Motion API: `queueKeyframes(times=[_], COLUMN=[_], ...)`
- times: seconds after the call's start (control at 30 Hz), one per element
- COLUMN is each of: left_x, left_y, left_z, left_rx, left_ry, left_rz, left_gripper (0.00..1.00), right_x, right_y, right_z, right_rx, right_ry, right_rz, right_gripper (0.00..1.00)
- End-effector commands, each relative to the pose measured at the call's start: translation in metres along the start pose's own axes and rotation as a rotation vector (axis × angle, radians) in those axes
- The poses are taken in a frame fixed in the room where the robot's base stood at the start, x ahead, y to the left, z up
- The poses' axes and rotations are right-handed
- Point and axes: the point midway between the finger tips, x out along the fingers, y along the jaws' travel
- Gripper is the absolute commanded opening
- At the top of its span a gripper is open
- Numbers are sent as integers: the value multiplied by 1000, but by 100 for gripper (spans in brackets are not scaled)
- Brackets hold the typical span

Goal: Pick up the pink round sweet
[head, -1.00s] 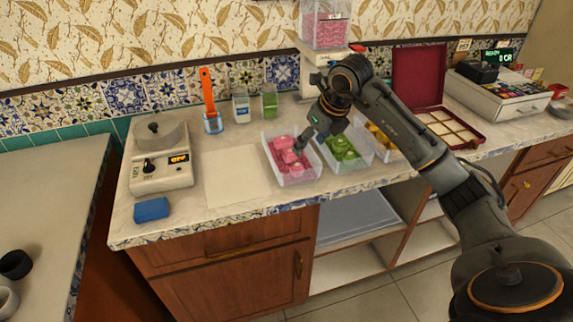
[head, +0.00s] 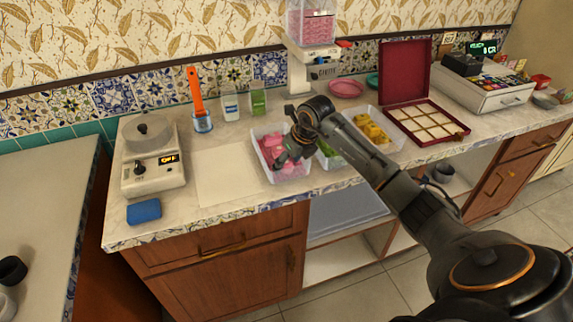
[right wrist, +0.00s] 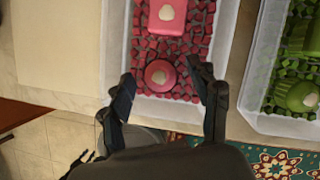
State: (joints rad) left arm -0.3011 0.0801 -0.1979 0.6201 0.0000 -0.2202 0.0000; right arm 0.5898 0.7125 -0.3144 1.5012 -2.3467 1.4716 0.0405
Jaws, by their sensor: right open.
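The pink round sweet (right wrist: 160,75) lies in the clear bin of pink pieces (right wrist: 229,20), with a pale mark on its top. My right gripper (right wrist: 166,90) is open, its two fingers on either side of the round sweet in the right wrist view. I cannot tell how far above the sweet the fingertips are. In the head view my right gripper (head: 284,163) is over the front of the pink bin (head: 263,160) and hides the round sweet. A pink square sweet (right wrist: 168,16) lies behind the round one. My left gripper is in neither view.
The bin of green sweets (right wrist: 262,60) stands close to the right of the pink bin. A bin of yellow sweets (head: 372,130) is further right. A pale sheet (head: 228,175) lies flat to the left, and a scale (head: 150,160) and blue sponge (head: 144,211) stand beyond it.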

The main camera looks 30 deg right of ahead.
Motion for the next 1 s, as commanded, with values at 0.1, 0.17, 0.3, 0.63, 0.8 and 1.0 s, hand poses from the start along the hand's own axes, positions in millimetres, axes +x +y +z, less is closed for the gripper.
queueKeyframes(times=[0.1, 0.17, 0.3, 0.63, 0.8, 1.0], left_x=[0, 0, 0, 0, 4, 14], left_y=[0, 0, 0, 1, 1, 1], left_z=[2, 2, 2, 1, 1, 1], left_rx=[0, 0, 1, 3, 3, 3], left_ry=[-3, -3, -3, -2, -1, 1], left_rz=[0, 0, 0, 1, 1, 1], left_gripper=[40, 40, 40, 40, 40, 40], right_x=[0, 0, 0, -1, -7, -37], right_y=[0, 0, 0, 0, -1, 0], right_z=[0, 0, 0, 0, 4, 11], right_rx=[0, 0, 0, 0, -1, -3], right_ry=[0, 0, 0, 0, -2, -3], right_rz=[0, 0, 0, 0, -2, -4], right_gripper=[60, 47, 19, 15, 15, 15])
